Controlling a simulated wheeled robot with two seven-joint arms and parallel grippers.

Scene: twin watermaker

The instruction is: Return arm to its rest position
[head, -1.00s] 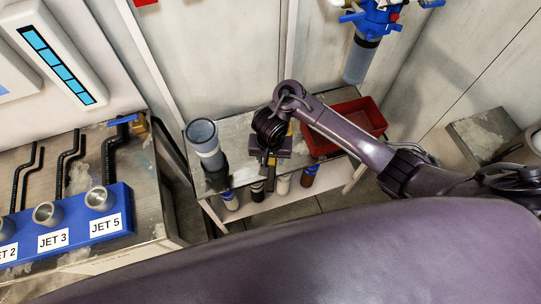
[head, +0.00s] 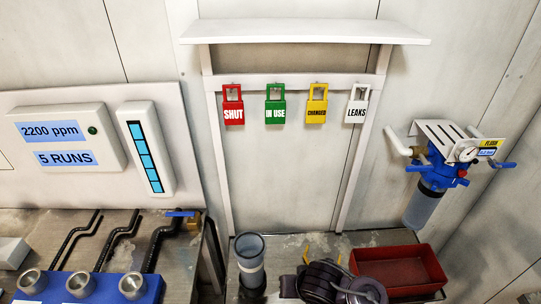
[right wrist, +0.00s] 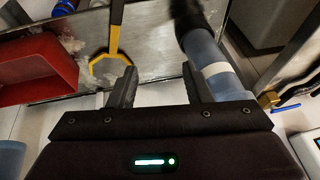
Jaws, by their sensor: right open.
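My right arm shows only in part at the bottom edge of the head view, over the front of the small table (head: 290,252). Its gripper tips are not clear there. In the right wrist view my right gripper (right wrist: 160,85) is open, its two dark fingers apart with nothing between them. A yellow wrench-like tool (right wrist: 113,45) lies on the table just beyond the left finger. A grey-blue cylinder with a pale band (right wrist: 213,68) is beyond the right finger. My left gripper is in neither view.
A red tray (head: 400,268) is at the table's right. An upright grey cup (head: 250,260) stands at its left. Tag hooks hold red (head: 233,105), green (head: 275,105), yellow (head: 316,105) and white (head: 357,105) tags. A blue filter unit (head: 440,172) hangs on the right wall.

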